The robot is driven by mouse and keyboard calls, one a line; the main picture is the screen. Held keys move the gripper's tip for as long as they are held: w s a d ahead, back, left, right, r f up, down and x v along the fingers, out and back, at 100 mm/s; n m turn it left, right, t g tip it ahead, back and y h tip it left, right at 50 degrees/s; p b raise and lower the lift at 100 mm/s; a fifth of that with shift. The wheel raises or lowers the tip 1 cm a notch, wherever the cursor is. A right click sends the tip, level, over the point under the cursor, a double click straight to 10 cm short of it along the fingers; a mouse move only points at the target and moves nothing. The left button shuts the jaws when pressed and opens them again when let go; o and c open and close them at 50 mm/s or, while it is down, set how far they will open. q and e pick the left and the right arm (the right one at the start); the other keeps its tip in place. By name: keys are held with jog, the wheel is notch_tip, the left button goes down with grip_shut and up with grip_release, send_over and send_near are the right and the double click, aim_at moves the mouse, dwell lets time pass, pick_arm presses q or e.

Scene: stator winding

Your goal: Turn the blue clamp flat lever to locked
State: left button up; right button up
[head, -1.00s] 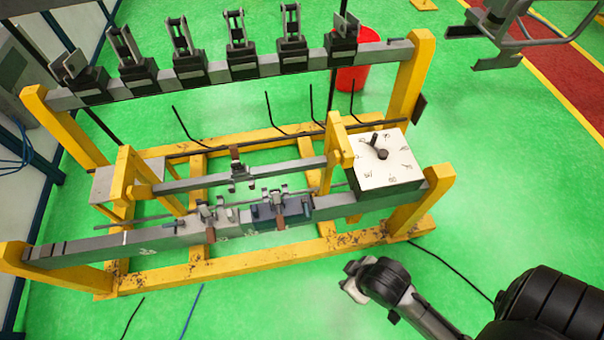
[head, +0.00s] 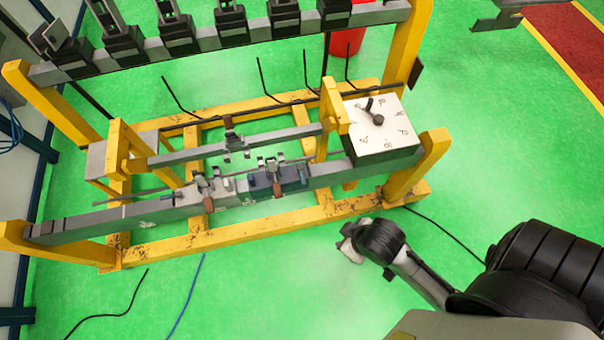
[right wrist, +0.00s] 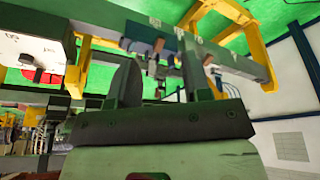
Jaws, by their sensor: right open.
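The blue clamp (head: 292,178) sits on the front grey rail of the yellow stand in the head view. A small lever with a brown grip (head: 277,188) hangs at its front; its exact angle is too small to tell. The blue clamp also shows in the right wrist view (right wrist: 168,40), beyond the fingers. My right gripper (head: 346,242) is open and empty, in front of and to the right of the clamp, apart from it. Its two fingers show in the right wrist view (right wrist: 165,85). My left gripper is out of view.
A grey clamp with a brown grip (head: 208,204) stands left of the blue one. A white dial box (head: 382,135) sits at the rail's right end. The yellow frame (head: 300,222) runs low along the front. Green floor between my right gripper and the stand is clear.

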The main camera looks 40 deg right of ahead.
jog(key=w+a+f+t+b, duration=0.1)
jog(key=w+f+b, duration=0.1)
jog(key=f+b, duration=0.9)
jog(key=w+f+b, duration=0.3)
jog(key=f+b, duration=0.7)
jog(key=b, duration=0.2)
jog(key=m+t+h+b, duration=0.7)
jog(key=t+h+b, duration=0.2)
jog(key=t+b, duration=0.3)
send_near(303, 179)
jog(key=shift+m+g, duration=0.3)
jog(key=shift+g, duration=0.1)
jog(key=x, duration=0.8)
jog(key=shift+w+p, duration=0.2)
jog(key=shift+p, duration=0.2)
jog(key=shift+x, duration=0.8)
